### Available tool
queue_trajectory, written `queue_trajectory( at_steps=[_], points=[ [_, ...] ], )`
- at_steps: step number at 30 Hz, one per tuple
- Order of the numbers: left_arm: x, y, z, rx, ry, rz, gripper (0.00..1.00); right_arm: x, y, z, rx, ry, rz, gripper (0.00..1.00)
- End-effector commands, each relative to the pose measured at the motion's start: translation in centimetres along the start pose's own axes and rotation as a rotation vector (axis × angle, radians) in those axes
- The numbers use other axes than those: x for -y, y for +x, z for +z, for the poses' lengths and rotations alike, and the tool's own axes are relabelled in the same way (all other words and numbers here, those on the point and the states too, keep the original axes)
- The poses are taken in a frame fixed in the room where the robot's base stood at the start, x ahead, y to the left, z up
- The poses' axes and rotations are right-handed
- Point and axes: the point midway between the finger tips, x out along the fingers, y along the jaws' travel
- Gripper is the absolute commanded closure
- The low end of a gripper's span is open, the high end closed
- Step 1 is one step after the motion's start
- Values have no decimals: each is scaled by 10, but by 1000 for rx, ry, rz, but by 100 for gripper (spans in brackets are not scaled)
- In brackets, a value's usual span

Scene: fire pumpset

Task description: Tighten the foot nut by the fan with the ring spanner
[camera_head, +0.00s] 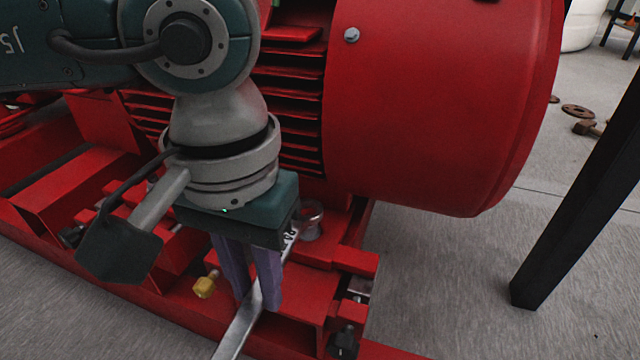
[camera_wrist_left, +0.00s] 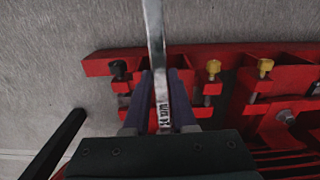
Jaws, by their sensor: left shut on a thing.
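My left gripper (camera_head: 256,300) points down with its two purple fingers shut on the shiny steel spanner (camera_head: 236,334). The spanner's shaft runs from the lower left up through the fingers towards the red motor foot. In the left wrist view, the spanner (camera_wrist_left: 155,45) passes between the fingers of the gripper (camera_wrist_left: 160,95), with dark lettering on its shaft. A grey round fitting (camera_head: 312,217) shows on the foot below the red fan cowl (camera_head: 440,100). The gripper partly hides the spanner's far end, and I cannot tell whether its ring is around the nut. My right gripper is out of view.
The red base frame (camera_head: 180,302) runs along the front, with a yellow-headed bolt (camera_head: 205,286) left of my fingers and a dark bolt (camera_head: 344,342) at right. A black post (camera_head: 575,195) stands at right. Grey floor between post and frame is clear.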

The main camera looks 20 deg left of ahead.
Motion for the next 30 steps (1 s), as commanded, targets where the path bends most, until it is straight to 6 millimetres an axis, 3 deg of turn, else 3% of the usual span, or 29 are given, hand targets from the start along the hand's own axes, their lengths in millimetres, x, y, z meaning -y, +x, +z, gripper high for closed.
queue_trajectory(
  at_steps=[30],
  points=[
    [0, 22, 0, -1, 0, 1, 100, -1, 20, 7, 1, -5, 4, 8]
  ],
)
